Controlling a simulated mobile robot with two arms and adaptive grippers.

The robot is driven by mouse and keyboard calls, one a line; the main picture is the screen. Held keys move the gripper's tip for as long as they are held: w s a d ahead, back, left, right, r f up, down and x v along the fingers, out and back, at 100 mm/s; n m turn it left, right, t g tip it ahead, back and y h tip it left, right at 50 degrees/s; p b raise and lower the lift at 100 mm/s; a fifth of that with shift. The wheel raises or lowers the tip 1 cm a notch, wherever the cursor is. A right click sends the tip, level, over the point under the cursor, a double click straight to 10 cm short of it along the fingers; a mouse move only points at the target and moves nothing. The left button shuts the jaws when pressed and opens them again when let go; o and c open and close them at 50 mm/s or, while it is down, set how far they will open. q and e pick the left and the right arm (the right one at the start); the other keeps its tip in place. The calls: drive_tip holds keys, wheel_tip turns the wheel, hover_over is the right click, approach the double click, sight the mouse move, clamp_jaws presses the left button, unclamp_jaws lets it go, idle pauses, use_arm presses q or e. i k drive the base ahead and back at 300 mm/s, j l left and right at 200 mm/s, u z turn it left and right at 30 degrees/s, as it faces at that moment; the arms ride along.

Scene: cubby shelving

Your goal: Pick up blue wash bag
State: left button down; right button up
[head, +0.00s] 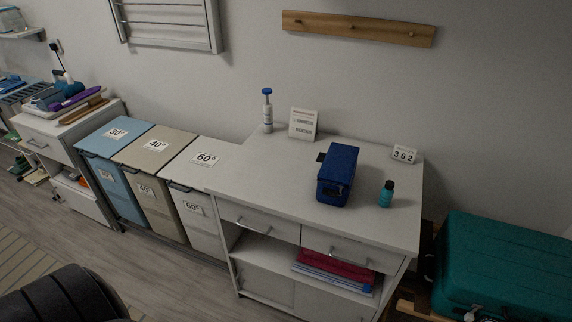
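The blue wash bag (338,175) is a dark blue box-shaped bag. In the head view it lies on the white top of the cabinet (276,178), right of the middle. A small dark tab shows at its left side. Neither of my grippers shows in the head view, and nothing touches the bag.
On the cabinet top stand a teal bottle (386,194), a white block marked 362 (403,154), a white card (303,124) and a blue-topped dispenser (267,110). Lidded bins (157,147) stand to the left. A teal suitcase (505,265) is at right. Open floor lies in front.

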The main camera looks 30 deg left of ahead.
sight(330, 192)
drive_tip(key=u, duration=0.7)
